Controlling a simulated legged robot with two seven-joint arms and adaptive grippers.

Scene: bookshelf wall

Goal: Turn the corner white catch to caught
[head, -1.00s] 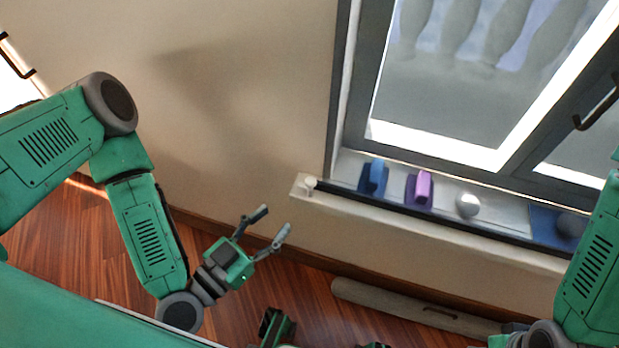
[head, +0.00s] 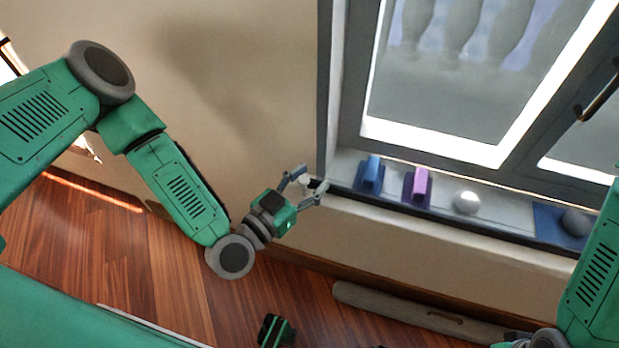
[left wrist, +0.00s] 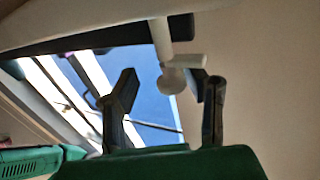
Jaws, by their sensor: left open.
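The white catch (head: 305,180) is small and sits at the left corner of the window sill, partly hidden behind my fingers in the head view. In the left wrist view the catch (left wrist: 174,79) shows a round knob with a short bar pointing right, under a white post. My left gripper (head: 311,181) is open at the sill's corner. In the left wrist view its fingers (left wrist: 168,82) stand on either side of the catch, with a gap at the left finger; the right finger is close to the bar, and I cannot tell whether they touch.
The window frame (head: 331,90) rises beside the catch.

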